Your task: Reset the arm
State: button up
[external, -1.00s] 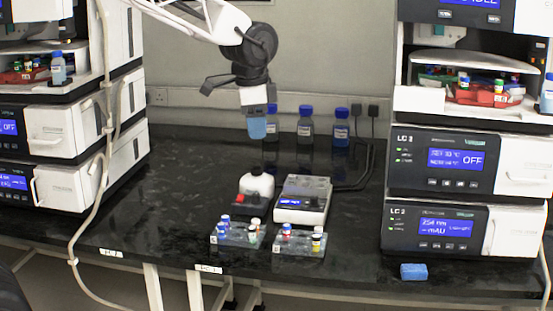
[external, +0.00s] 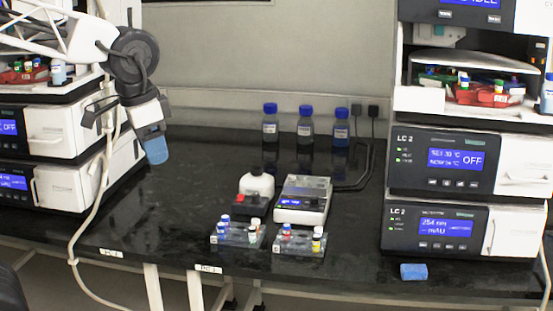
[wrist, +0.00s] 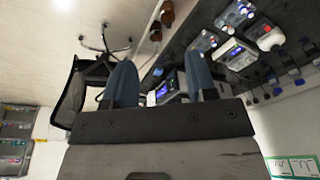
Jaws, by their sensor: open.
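My gripper (external: 155,150) is at the left of the external view, in the air in front of the left instrument stack. Its blue fingers point down and slightly right. In the wrist view my gripper (wrist: 161,84) shows two blue fingers set wide apart, with nothing held between them. The bench and instruments show beyond the fingers, well away from them.
Two column racks (external: 237,234) (external: 298,240) with small vials stand at the front of the black bench. Several blue-capped bottles (external: 305,125) line the back. A blue block (external: 413,271) lies front right.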

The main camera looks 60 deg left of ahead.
jog(key=s+d+f+n, duration=0.1)
jog(key=s+f, duration=0.1)
jog(key=s, duration=0.5)
jog(key=shift+s, duration=0.4)
